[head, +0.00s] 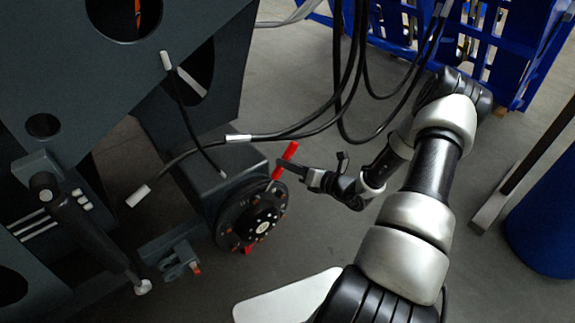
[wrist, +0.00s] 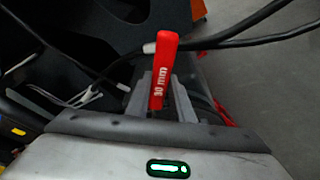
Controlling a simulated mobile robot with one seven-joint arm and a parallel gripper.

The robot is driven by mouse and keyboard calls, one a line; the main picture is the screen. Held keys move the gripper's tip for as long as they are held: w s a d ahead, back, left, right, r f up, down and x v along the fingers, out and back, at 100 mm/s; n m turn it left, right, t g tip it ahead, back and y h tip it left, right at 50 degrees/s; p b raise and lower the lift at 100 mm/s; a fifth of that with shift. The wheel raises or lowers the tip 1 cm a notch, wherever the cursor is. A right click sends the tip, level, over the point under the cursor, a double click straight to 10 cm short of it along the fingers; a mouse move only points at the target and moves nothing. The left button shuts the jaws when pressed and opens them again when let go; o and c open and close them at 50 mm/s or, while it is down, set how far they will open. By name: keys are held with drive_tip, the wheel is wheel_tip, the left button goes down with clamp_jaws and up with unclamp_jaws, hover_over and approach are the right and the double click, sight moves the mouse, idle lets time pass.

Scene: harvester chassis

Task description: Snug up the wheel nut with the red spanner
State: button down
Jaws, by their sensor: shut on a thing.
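The red spanner (head: 289,151) shows in the head view as a short red bar at the upper right of the wheel hub. Its red handle, marked "30 mm" (wrist: 163,70), sticks up between my gripper's fingers in the wrist view. My gripper (head: 284,166) is shut on the spanner, close to the hub's upper right rim. The dark round wheel hub (head: 262,213) carries several studs or nuts around a pale centre. The spanner's far end is hidden, so I cannot tell whether it sits on a nut.
The dark chassis (head: 90,75) fills the left, with hoses (head: 290,133) hanging above and behind my gripper. Blue racks (head: 400,35) stand at the back and a blue drum (head: 548,225) at right. Grey floor lies between.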

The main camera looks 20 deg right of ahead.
drive_tip(key=shift+w+d+f+m+y+b, duration=0.2)
drive_tip(key=shift+d+f+m+b, duration=0.2)
drive_tip(key=shift+d+f+b, duration=0.2)
drive_tip(key=shift+w+d+f+m+y+b, duration=0.15)
drive_tip(key=shift+d+f+m+y+b, duration=0.05)
drive_tip(key=shift+d+f+m+b, duration=0.3)
drive_tip(key=shift+a, duration=0.1)
drive_tip(key=shift+w+d+f+m+t+b, duration=0.15)
drive_tip(key=shift+d+f+m+b, duration=0.25)
drive_tip(key=shift+f+b, duration=0.3)
drive_tip(key=shift+w+d+f+m+t+b, duration=0.15)
drive_tip(key=shift+d+f+m+b, duration=0.15)
drive_tip(key=shift+d+f+b, duration=0.35)
drive_tip(key=shift+a+r, duration=0.1)
drive_tip(key=shift+a, duration=0.1)
